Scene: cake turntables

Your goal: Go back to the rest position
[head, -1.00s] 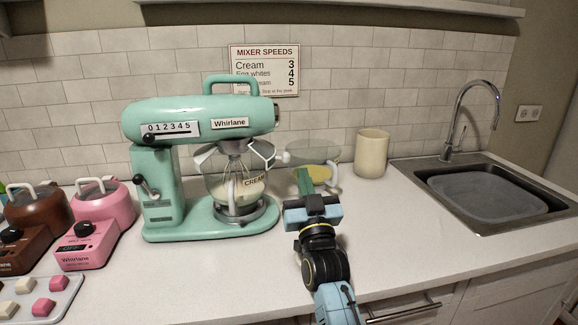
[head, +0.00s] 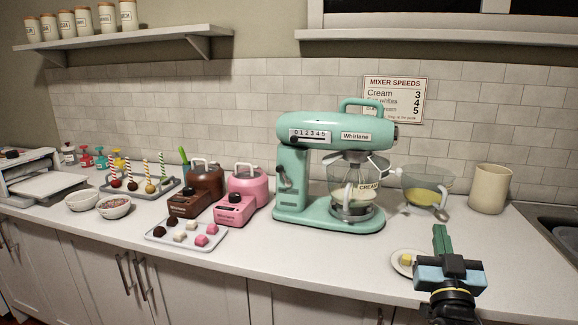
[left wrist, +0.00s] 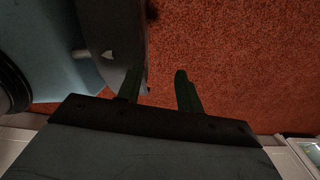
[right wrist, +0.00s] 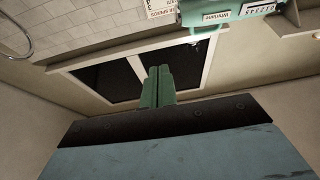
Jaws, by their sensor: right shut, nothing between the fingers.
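My right gripper (head: 441,240) is at the lower right of the head view, in front of the counter's front edge area. Its green fingers are together and empty, and they also show shut in the right wrist view (right wrist: 158,86). My left gripper (left wrist: 158,88) shows only in the left wrist view. Its two dark green fingers stand apart with nothing between them, over a red-brown floor (left wrist: 230,60).
A small plate with a yellow piece (head: 403,265) lies just left of my right gripper. A glass bowl (head: 422,185) and a cream canister (head: 490,188) stand behind it. Brown (head: 205,185) and pink (head: 245,190) melting pots and a tray of sweets (head: 160,234) are farther left.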

